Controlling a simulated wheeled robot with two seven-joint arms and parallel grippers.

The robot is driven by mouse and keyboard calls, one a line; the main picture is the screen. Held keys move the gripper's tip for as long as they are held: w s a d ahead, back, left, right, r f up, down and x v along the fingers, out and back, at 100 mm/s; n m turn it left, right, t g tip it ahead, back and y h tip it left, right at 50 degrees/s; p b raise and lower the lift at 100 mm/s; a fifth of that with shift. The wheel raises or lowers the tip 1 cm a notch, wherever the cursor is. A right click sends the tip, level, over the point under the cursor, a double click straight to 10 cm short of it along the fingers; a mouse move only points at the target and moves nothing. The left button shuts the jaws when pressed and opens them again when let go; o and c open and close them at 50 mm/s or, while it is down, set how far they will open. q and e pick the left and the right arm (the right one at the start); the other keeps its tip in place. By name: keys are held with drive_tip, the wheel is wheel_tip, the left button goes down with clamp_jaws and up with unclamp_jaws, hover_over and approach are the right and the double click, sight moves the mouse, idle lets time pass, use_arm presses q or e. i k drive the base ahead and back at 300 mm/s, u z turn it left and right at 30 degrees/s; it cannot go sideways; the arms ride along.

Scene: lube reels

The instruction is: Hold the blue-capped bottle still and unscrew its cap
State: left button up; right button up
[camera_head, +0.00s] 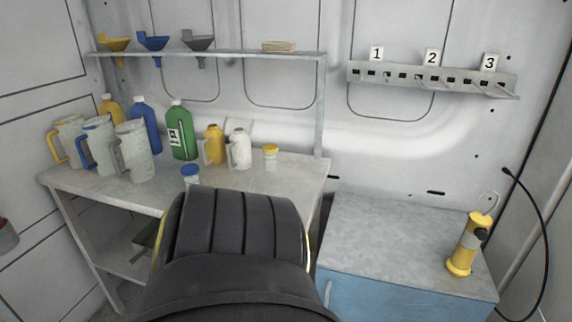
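A small clear bottle with a blue cap (190,171) stands upright on the grey workbench (78,182), near its front edge. Its lower part is hidden behind a large black ribbed part in the foreground, which seems to be mine. The cap sits on top of the bottle. Neither of my grippers can be seen in the head view, and nothing is seen touching the bottle.
Behind it stand several jugs (133,152), a blue bottle (147,128), a green bottle (182,135) and a yellow-capped jar (270,158). A shelf (225,55) holds funnels. A yellow device (462,248) stands on the blue cabinet (400,299) at right; its top is otherwise clear.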

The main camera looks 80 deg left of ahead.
sight(194, 180)
drive_tip(key=u, duration=1.95)
